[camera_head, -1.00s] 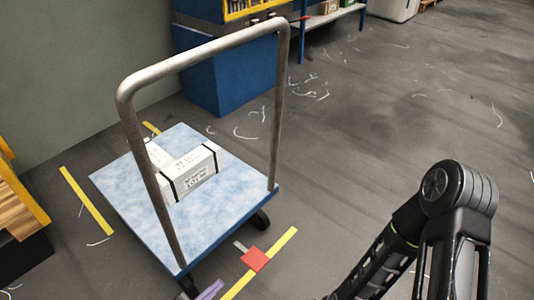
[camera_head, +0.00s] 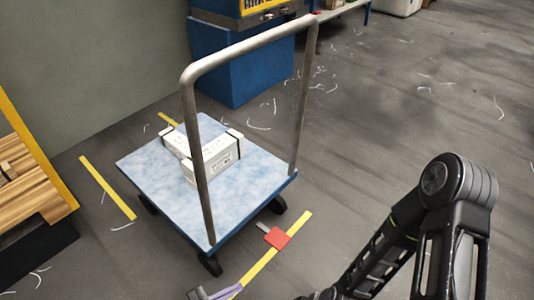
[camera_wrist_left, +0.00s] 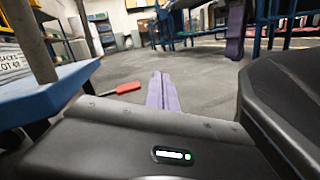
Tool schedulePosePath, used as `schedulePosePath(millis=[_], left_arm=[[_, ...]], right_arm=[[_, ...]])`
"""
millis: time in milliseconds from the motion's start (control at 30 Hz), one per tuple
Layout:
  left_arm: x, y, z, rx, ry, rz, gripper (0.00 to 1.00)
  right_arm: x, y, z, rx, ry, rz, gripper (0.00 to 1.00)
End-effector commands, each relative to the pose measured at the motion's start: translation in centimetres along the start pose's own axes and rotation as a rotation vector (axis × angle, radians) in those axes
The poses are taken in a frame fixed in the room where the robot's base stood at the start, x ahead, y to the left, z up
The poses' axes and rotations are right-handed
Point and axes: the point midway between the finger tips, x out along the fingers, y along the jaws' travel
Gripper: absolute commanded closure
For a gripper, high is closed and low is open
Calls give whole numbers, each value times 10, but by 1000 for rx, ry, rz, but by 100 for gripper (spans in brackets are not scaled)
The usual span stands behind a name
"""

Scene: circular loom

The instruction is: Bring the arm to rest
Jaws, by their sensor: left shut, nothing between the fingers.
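My left gripper (camera_head: 222,292) shows only in part at the bottom edge of the head view, low beside the yellow floor tape. In the left wrist view its purple fingers (camera_wrist_left: 162,92) lie together, shut and empty, pointing forward over the grey floor. A black arm of mine (camera_head: 455,200) with a round joint fills the lower right of the head view. Its gripper cannot be made out. A purple upright piece (camera_wrist_left: 235,32) hangs at the top of the left wrist view; I cannot tell what it belongs to.
A trolley with a blue deck (camera_head: 245,195) and grey handle (camera_head: 232,45) carries white boxes (camera_head: 213,155). A red object (camera_head: 277,238) lies by the yellow tape (camera_head: 262,268). Floor at right is open, with white scraps.

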Motion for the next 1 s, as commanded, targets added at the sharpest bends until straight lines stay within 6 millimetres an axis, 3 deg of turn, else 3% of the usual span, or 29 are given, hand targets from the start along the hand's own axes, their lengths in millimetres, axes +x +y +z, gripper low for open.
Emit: schedulePosePath(millis=[33,267,367,500,567,667,800,900,1000], left_arm=[[8,-4,18,2,4,-61,100],[27,-49,78,42,72,-424,100],[26,-69,113,102,123,-627,100],[4,-82,174,289,238,-966,100],[-8,-76,199,412,294,-1097,100],[-21,-52,237,645,378,-1250,100],[-19,-11,284,947,444,-1331,100],[-11,8,306,1091,461,-1333,100],[-6,18,317,1168,465,-1324,100]], right_arm=[[-14,-6,0,-1,-2,-1,55],[-60,-24,1,-5,-10,-4,55],[-88,-36,2,-8,-16,-6,55],[-144,-59,4,-14,-26,-11,55],[-169,-70,5,-16,-31,-13,55],[-206,-85,6,-20,-39,-16,55],[-243,-100,8,-25,-48,-20,55],[-257,-106,9,-26,-52,-21,55],[-262,-108,10,-27,-54,-22,55]])
